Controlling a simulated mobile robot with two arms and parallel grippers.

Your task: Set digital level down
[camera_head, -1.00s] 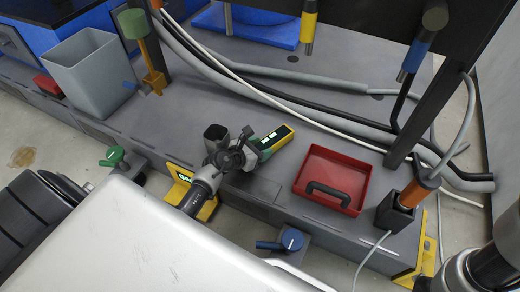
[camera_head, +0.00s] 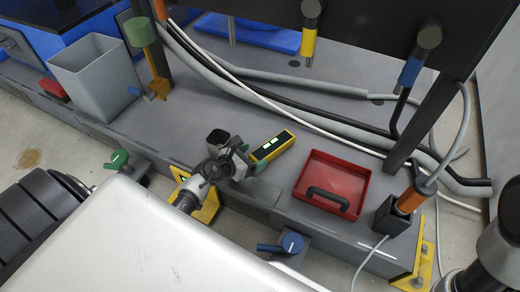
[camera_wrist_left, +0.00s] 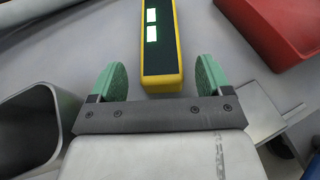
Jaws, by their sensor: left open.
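The digital level (camera_head: 273,148), a yellow-edged black bar with bright green-white displays, lies on the grey bench top left of the red tray. My left gripper (camera_head: 245,160) is just off its near end, open and empty. In the left wrist view the level (camera_wrist_left: 158,45) lies ahead, lined up with the space between the two green fingers of the gripper (camera_wrist_left: 161,68). Its near end shows clear gaps to both fingers. My right gripper is not in view.
A red tray (camera_head: 356,202) with a black handle stands to the right. A grey open cup (camera_head: 217,140) is close beside my left gripper. Hoses and cables (camera_head: 340,137) run behind the level. A grey bin (camera_head: 95,80) stands at the left.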

